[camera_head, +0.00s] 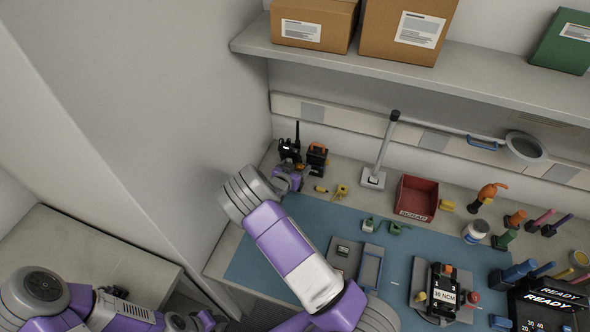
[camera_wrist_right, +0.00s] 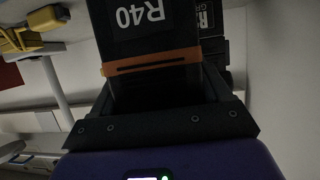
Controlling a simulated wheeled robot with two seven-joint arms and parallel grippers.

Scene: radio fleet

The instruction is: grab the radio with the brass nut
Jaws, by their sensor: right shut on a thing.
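Two dark radios stand close together at the back left of the bench: one with a tall antenna (camera_head: 290,149), one with an orange top (camera_head: 317,154). My right gripper (camera_head: 295,170) is at them; its fingers are hard to make out there. In the right wrist view, that gripper is shut on a dark radio marked R40 (camera_wrist_right: 142,28), with an orange band. A second dark unit with white lettering (camera_wrist_right: 210,18) is just behind it. I cannot make out a brass nut on any radio. My left gripper (camera_head: 206,319) is low at the left, its fingers not visible.
A grey stand (camera_head: 373,179), yellow pieces (camera_head: 340,191) and a red bin (camera_head: 418,197) are right of the radios. A blue mat (camera_head: 254,262) holds trays and a device (camera_head: 443,290). A shelf (camera_head: 480,79) with boxes overhangs the bench. A wall closes the left side.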

